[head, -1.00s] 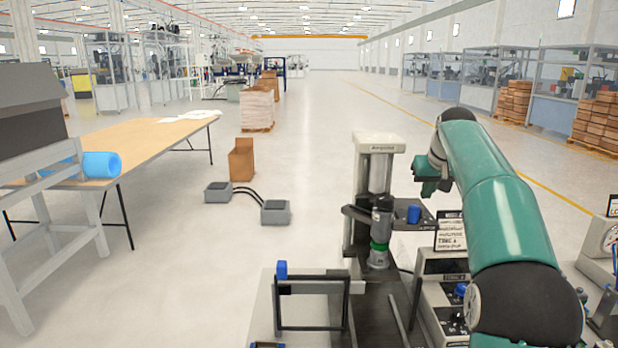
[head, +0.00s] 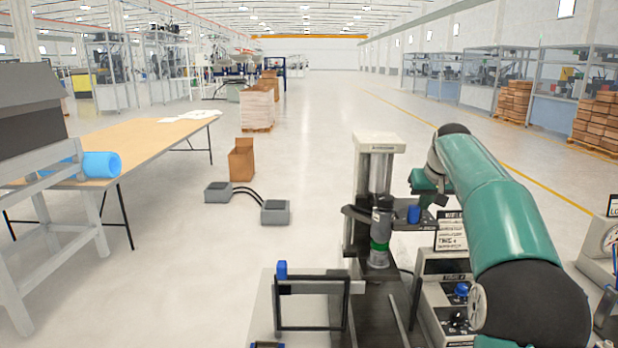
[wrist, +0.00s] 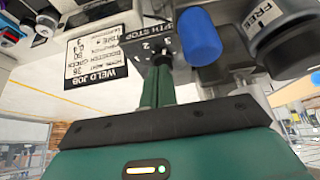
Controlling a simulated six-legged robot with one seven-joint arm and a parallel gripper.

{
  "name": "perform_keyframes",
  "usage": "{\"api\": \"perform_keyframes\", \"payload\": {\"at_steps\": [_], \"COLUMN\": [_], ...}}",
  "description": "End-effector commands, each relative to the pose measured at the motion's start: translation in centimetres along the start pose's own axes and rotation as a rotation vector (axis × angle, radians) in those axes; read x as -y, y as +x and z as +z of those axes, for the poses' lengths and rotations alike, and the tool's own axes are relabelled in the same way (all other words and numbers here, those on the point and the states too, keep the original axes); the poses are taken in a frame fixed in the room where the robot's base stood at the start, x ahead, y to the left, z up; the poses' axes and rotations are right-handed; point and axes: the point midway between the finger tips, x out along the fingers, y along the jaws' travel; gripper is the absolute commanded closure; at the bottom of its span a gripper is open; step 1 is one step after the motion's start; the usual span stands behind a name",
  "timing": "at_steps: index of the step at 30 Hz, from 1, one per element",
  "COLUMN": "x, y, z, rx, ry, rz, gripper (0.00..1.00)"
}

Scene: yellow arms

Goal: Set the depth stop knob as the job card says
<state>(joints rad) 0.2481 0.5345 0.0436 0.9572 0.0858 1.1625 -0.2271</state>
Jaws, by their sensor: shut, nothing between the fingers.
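The depth stop panel is dark, with white lettering "PTH STOP" readable and numerals including 2 and 3 around a dial in the wrist view. My gripper (wrist: 161,64) is shut and empty, its slim green fingers together with their tips at the dial face. Whether they touch it I cannot tell; the knob's pointer is hidden behind them. The white job card (wrist: 101,47) is headed "WELD JOB", appears upside down, and its bottom line seems to read "TIME: 3". It also shows in the head view (head: 451,231), too small to read.
A large blue knob or cap (wrist: 198,35) sits close to the right of my fingers in the wrist view. A grey cylinder (wrist: 283,38) stands farther right. In the head view, the press column (head: 378,165) rises left of my arm.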

Motion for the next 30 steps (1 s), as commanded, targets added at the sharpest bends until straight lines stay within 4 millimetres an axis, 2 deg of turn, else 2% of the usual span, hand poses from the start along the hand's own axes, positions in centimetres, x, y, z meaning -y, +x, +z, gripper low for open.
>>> {"api": "perform_keyframes", "payload": {"at_steps": [3, 9, 30], "x": [0.0, 0.0, 0.0], "y": [1.2, 2.0, 2.3], "z": [0.7, 1.1, 0.9], "rx": [0.001, -0.002, 0.0], "ry": [0.0, 0.0, 0.0], "rz": [0.0, 0.0, 0.0], "gripper": [1.0, 1.0, 1.0]}}
